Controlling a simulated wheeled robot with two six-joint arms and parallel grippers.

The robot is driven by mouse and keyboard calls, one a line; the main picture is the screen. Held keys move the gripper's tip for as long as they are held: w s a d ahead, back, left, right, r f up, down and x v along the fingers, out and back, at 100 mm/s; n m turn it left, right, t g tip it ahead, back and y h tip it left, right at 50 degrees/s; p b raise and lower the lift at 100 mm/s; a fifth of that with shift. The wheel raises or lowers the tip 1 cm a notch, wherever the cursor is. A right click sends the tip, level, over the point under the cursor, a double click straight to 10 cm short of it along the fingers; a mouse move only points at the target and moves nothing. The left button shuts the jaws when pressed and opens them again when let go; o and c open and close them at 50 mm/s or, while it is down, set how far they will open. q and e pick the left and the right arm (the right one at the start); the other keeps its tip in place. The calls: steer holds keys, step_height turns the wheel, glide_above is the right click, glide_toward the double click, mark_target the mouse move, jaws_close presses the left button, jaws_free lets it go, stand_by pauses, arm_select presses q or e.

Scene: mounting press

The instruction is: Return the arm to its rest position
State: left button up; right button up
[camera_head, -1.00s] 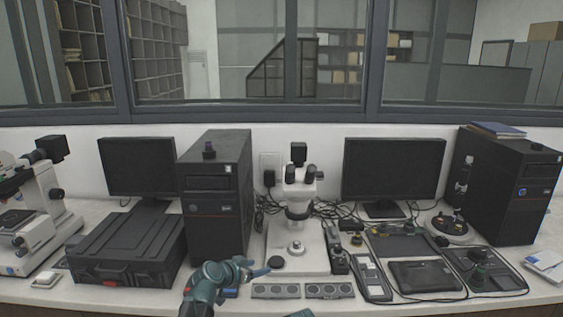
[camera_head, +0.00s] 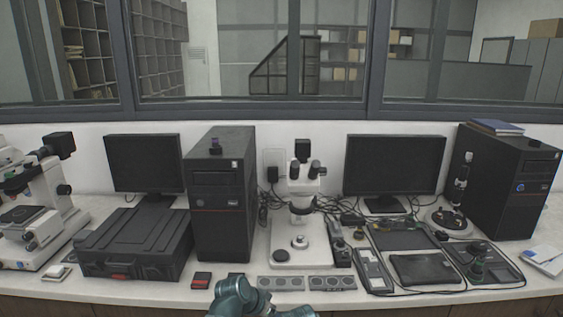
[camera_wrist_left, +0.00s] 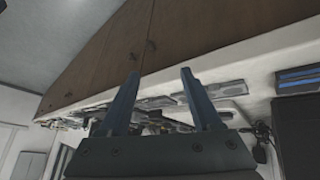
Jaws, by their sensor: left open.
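My teal left arm shows at the bottom edge of the head view, bent low in front of the bench (camera_head: 130,291). Its fingertips do not show there. In the left wrist view my left gripper (camera_wrist_left: 158,88) is open, its two dark fingers wide apart with nothing between them. That view is tilted, and the bench edge and brown cabinet fronts (camera_wrist_left: 160,45) lie beyond the fingers. My right gripper is not in view.
A stereo microscope (camera_head: 303,215) stands mid-bench, with a black case (camera_head: 135,245) and computer tower (camera_head: 222,200) to its left. Grey blocks with round wells (camera_head: 280,283) and a small red-and-black item (camera_head: 201,281) lie near the front edge. A tablet (camera_head: 422,268) lies right.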

arm_select(q)
steer(key=s+a+f+n+g+y, duration=0.1)
steer(key=s+a+g+y, duration=0.1)
steer(key=s, duration=0.6)
steer(key=s+a+f+n+g+y, duration=0.1)
steer(key=s+a+n+g+y, duration=0.1)
steer(key=s, duration=0.7)
steer(key=g+y, duration=0.1)
steer(key=y, duration=0.1)
steer(key=shift+s+a+f+y+p, duration=0.15)
steer(key=shift+s+f+y+p, duration=0.15)
steer(key=shift+f+p, duration=0.1)
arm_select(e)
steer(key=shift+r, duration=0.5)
arm_select(q)
steer(key=shift+w, duration=0.1)
